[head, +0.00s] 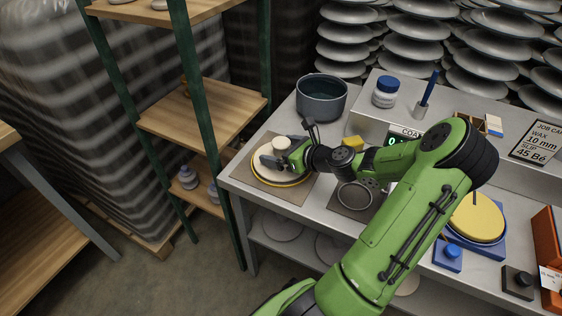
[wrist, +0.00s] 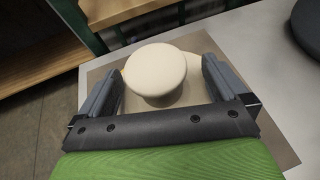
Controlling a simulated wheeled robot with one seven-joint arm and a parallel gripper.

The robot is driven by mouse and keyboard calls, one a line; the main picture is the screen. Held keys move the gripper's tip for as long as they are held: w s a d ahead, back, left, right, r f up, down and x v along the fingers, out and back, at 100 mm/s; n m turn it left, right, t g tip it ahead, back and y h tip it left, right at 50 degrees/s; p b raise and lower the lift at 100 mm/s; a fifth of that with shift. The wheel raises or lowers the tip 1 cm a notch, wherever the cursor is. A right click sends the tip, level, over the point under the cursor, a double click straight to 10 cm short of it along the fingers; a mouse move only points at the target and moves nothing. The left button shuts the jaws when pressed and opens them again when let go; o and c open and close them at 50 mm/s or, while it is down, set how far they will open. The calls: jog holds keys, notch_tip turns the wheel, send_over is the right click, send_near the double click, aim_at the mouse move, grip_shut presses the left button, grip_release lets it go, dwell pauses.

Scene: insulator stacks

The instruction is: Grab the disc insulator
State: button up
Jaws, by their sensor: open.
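The disc insulator (head: 258,168) is a pale cream disc with a raised round knob on top, lying with a yellow rim on a brown mat at the left end of the bench. In the wrist view its knob (wrist: 157,72) stands between the two fingers. My gripper (head: 276,157) is open, its fingers to either side of the knob. In the wrist view my gripper (wrist: 160,85) shows a visible gap between each finger and the knob. Part of the disc is hidden behind my gripper.
A dark round pot (head: 321,98) stands behind the mat. A sieve-like round dish (head: 356,194) is to the right, beneath my arm. A yellow sponge (head: 353,143), a white jar with a blue lid (head: 386,92) and a yellow disc (head: 477,218) are further right. A wooden shelf rack (head: 200,108) stands left.

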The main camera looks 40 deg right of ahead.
jog(key=shift+r, duration=0.1)
jog(key=shift+c, duration=0.2)
jog(key=shift+s+f, duration=0.2)
grip_shut()
jog(key=shift+r, duration=0.1)
